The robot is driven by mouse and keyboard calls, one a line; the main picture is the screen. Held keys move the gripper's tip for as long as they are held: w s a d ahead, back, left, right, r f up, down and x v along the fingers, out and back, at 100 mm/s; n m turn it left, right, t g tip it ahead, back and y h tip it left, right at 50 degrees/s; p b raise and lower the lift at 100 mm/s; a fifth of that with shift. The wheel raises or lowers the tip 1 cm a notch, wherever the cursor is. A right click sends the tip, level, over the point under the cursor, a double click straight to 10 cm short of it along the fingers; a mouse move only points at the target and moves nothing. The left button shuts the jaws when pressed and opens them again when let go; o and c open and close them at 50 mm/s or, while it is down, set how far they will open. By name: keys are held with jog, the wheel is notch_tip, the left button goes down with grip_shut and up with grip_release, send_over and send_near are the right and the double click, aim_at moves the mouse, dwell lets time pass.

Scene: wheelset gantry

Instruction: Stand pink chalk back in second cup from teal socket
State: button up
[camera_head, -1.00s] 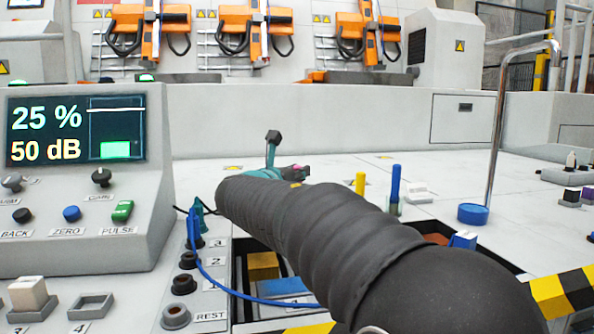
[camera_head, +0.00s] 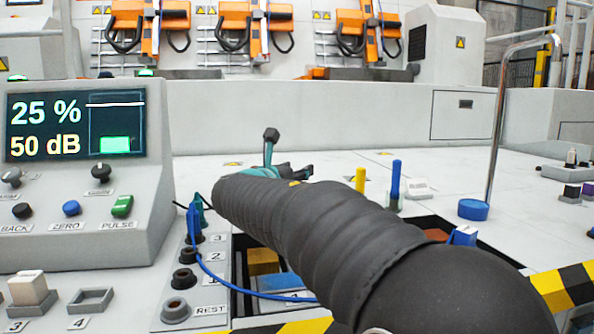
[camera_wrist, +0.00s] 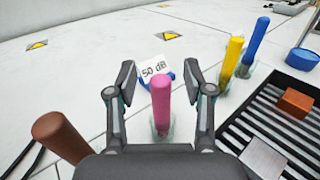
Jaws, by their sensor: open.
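The pink chalk (camera_wrist: 160,98) stands roughly upright in a clear cup (camera_wrist: 160,130) in the wrist view. My gripper (camera_wrist: 162,75) is open, with one finger on each side of the chalk and a visible gap to each. In the head view my gripper (camera_head: 298,171) is mostly behind my dark arm, and the pink chalk is hidden. A yellow chalk (camera_wrist: 231,58) and a blue chalk (camera_wrist: 255,40) stand in clear cups to the right. I cannot make out a teal socket for certain.
A brown cylinder (camera_wrist: 62,137) is close at the left of the wrist view. A slatted tray (camera_wrist: 250,125) with a brown block (camera_wrist: 295,102) is at right.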

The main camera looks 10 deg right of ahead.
jog(key=v, duration=1.1)
jog(key=shift+s, duration=0.1)
